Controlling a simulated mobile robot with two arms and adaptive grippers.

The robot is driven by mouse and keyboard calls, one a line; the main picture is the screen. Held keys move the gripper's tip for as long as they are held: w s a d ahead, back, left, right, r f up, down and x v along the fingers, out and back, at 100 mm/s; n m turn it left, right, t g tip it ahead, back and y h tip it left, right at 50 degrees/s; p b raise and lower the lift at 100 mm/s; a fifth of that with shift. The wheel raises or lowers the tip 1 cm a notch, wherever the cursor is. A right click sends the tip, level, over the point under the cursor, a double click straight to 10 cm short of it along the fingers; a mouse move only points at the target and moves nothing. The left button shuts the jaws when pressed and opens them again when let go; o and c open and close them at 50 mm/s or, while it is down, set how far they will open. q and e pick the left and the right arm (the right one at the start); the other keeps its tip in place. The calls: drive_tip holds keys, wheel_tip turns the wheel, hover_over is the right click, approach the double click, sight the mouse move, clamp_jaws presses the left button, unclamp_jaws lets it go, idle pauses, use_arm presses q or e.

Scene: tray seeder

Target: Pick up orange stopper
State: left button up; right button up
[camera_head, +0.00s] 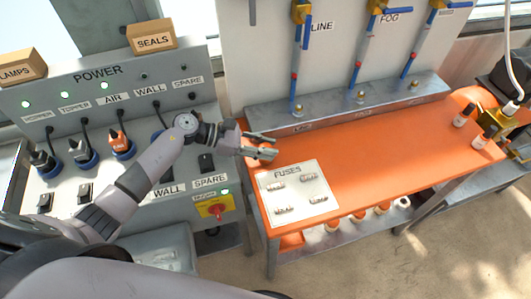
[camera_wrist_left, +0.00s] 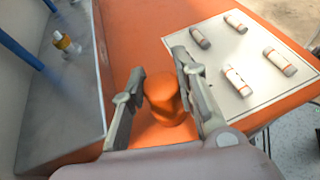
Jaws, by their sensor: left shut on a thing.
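The orange stopper (camera_wrist_left: 163,97) is a rounded, stubby piece between the two fingers of my left gripper (camera_wrist_left: 160,68) in the left wrist view. The gripper is shut on it. In the head view, my left gripper (camera_head: 272,146) is over the left end of the orange table (camera_head: 400,135), just beyond the fuses sheet. The stopper is mostly covered by the fingers there. Its colour nearly matches the tabletop, so I cannot tell whether it touches the table. My right gripper is not in view.
The white FUSES sheet (camera_head: 322,172) with several fuses lies beside the gripper. A grey metal ledge (camera_head: 340,108) with valves and pipes runs along the back. The power panel (camera_head: 120,100) stands left. Small bottles (camera_head: 464,116) stand at the right end; the table's middle is clear.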

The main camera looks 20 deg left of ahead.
use_arm(q)
clamp_jaws()
drive_tip(key=shift+r, duration=0.15)
wheel_tip(320, 180, up, 17)
drive_tip(key=b, duration=0.6)
